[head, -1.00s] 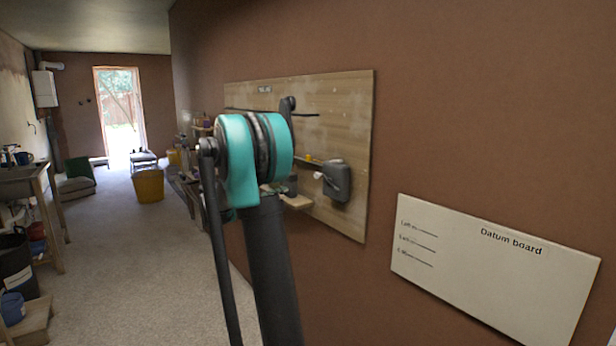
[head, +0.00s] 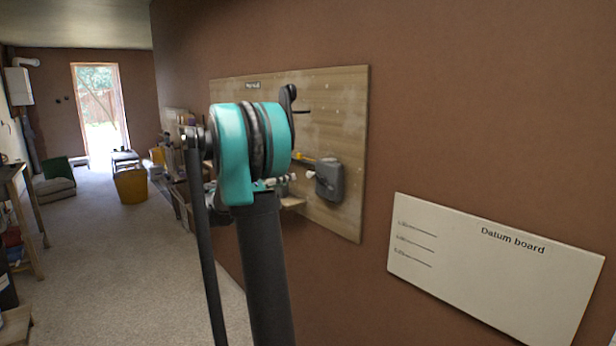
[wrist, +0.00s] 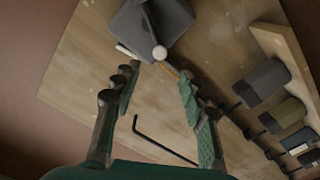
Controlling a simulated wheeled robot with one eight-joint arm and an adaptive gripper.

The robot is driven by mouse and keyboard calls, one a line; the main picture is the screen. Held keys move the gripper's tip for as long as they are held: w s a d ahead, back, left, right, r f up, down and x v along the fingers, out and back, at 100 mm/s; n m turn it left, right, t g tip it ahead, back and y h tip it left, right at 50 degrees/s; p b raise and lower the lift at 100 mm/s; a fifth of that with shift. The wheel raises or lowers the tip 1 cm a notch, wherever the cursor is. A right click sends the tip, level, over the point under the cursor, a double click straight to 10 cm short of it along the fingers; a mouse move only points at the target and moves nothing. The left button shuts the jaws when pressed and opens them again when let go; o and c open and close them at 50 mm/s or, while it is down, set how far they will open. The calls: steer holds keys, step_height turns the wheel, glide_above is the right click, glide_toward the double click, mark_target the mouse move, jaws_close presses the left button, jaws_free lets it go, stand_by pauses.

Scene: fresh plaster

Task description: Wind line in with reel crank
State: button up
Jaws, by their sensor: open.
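The reel (head: 329,180) is a dark grey box on the wooden wall board (head: 340,100). It also shows at the top of the wrist view (wrist: 150,22). Its crank ends in a white round knob (wrist: 159,53), with a pale rod beside it. My gripper (wrist: 158,82) is open, its two green-padded fingers spread below the reel in the wrist view. The knob appears between and just beyond the fingertips, with nothing held. I cannot tell the exact depth gap. In the head view my arm hides much of the board's left part.
A black L-shaped key (wrist: 160,140) shows against the board between the fingers. A wooden rack (wrist: 270,40) with several dark cylinders lies right of the right finger. A white datum board (head: 490,265) is on the wall. Open floor (head: 110,260) lies to the left.

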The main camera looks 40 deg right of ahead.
mark_target(308, 175)
steer(key=d, duration=0.7)
steer(key=w+d, duration=0.1)
steer(key=d, duration=0.3)
steer(key=shift+s+a, duration=0.1)
jaws_close()
